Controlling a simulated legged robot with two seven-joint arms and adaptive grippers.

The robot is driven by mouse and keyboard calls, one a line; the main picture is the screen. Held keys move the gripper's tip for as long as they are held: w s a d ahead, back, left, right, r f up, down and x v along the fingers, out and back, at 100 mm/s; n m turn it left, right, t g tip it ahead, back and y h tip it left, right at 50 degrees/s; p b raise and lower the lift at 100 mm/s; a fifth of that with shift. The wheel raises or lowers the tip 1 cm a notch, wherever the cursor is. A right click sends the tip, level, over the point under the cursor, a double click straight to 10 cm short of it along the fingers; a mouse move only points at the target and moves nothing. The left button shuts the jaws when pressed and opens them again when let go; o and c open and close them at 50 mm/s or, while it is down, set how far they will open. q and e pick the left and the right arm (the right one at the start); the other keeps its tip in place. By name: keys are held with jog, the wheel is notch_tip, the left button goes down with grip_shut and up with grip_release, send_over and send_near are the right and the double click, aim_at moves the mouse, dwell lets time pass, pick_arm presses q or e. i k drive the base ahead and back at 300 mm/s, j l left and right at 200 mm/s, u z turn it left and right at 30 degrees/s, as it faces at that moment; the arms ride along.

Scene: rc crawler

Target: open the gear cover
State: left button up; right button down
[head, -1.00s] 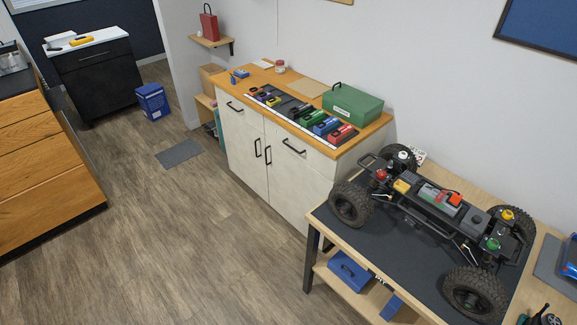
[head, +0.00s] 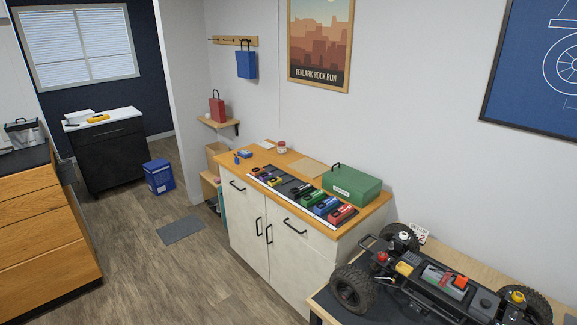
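The RC crawler (head: 440,280) stands on a dark mat on the wooden workbench at the lower right, its lower part cut off by the frame edge. Its black chassis carries a grey and red part (head: 446,280), a yellow part (head: 404,268) and a red cap (head: 382,256). Big black tyres show, one (head: 354,288) at the front left. I cannot tell which part is the gear cover. Neither of my grippers is in view.
A wooden-topped cabinet (head: 262,228) stands left of the bench, with a green toolbox (head: 352,187) and several coloured items on a dark strip. A wooden drawer unit (head: 40,225) is at far left. Open floor (head: 185,280) lies between. A blue box (head: 158,177) sits farther back.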

aim_at(487, 304)
jog(key=z, duration=1.6)
